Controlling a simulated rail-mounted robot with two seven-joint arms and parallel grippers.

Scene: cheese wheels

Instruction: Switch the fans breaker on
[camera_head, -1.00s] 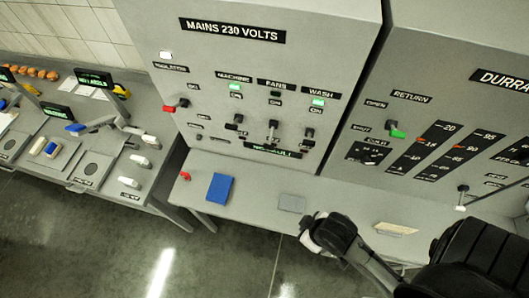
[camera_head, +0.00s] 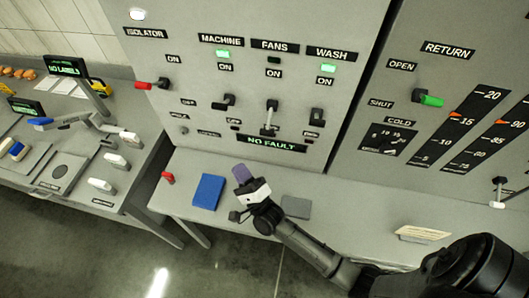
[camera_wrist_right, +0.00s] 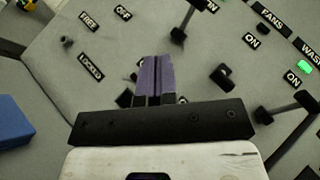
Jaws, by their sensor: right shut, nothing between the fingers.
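The fans breaker (camera_head: 269,117) is on the grey panel, in the middle column under the FANS label (camera_head: 274,46). Its handle hangs downward in the head view, and the small lamp (camera_head: 274,60) under the label is dark. My right gripper (camera_head: 242,173) has purple fingers, shut and empty. It is over the desk, below and left of the fans breaker, apart from it. In the right wrist view the shut fingers (camera_wrist_right: 154,80) point toward the panel; a black switch in line with the FANS label (camera_wrist_right: 222,75) lies ahead and to the right. My left gripper is not in view.
The machine breaker (camera_head: 223,102) and wash breaker (camera_head: 316,116) flank the fans breaker closely; both columns have green lamps. The red isolator handle (camera_head: 145,86) is further left. A blue block (camera_head: 208,190) and a grey pad (camera_head: 296,207) lie on the desk.

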